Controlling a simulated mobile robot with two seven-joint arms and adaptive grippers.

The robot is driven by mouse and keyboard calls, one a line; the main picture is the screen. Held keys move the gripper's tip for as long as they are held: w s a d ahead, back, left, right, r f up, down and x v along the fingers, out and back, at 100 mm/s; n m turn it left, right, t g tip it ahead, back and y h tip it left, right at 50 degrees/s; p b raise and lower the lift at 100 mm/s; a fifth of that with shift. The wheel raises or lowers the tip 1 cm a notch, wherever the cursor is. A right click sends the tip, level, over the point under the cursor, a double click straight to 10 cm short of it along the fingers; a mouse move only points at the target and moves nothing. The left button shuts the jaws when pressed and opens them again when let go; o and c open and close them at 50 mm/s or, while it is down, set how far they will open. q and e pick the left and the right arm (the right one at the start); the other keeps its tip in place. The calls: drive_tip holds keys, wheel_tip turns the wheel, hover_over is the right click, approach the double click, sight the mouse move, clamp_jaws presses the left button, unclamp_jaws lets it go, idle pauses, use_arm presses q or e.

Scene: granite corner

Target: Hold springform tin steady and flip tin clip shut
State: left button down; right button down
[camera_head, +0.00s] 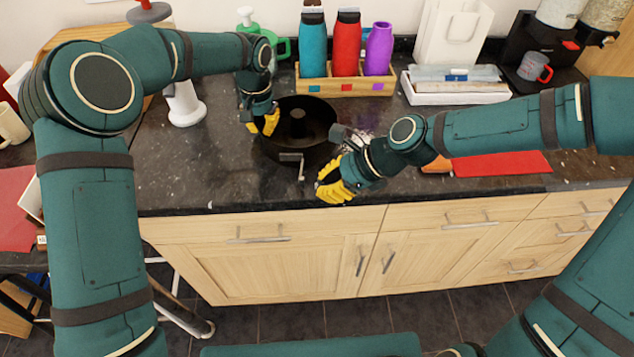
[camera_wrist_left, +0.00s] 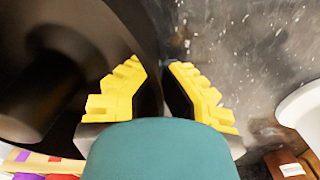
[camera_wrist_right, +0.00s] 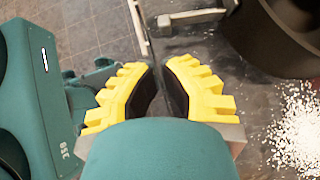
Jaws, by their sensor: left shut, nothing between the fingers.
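The dark round springform tin (camera_head: 283,150) with a central tube stands on the granite counter. Its metal clip (camera_head: 292,157) sticks out from the tin's front side, angled away from the wall; part of it shows at the top of the right wrist view (camera_wrist_right: 192,18). My left gripper (camera_head: 264,124) is shut and empty, pointing down at the tin's left rim; in the left wrist view the tin wall (camera_wrist_left: 110,30) is right beside its fingers.
White grains (camera_wrist_right: 298,125) lie scattered right of the tin. A wooden rack (camera_head: 345,88) with several bottles stands behind it. A white stand (camera_head: 185,105) is at the left. A red mat (camera_head: 500,163) lies at the right. The counter left of the tin's front is clear.

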drive_tip(key=shift+w+a, duration=0.2)
drive_tip(key=shift+a, duration=0.85)
drive_tip(key=shift+s+a+m+t, duration=0.2)
drive_tip(key=shift+a+m+t, duration=0.5)
drive_tip(key=shift+m, duration=0.2)
drive_tip(key=shift+s+a+m+t+h, duration=0.1)
drive_tip(key=shift+a+m+t+h, duration=0.2)
drive_tip(key=shift+a+m+t, duration=0.3)
drive_tip(key=a+m+t, duration=0.1)
drive_tip(key=a+m+t+h, duration=0.1)
drive_tip(key=m, duration=0.1)
drive_tip(key=shift+m+h, duration=0.3)
drive_tip(key=a+m+t+h, duration=0.1)
drive_tip(key=m, duration=0.1)
drive_tip(key=w+a+m+h, duration=0.1)
drive_tip(key=shift+w+a+m+t, duration=0.1)
drive_tip(key=shift+m+t, duration=0.3)
drive_tip(key=w+a+m+h, duration=0.1)
drive_tip(key=m, duration=0.1)
drive_tip(key=w+a+m+t+h, duration=0.1)
drive_tip(key=m+h, duration=0.1)
drive_tip(key=shift+d, duration=0.15)
drive_tip(key=shift+w+d, duration=0.25)
drive_tip(key=shift+d, duration=0.5)
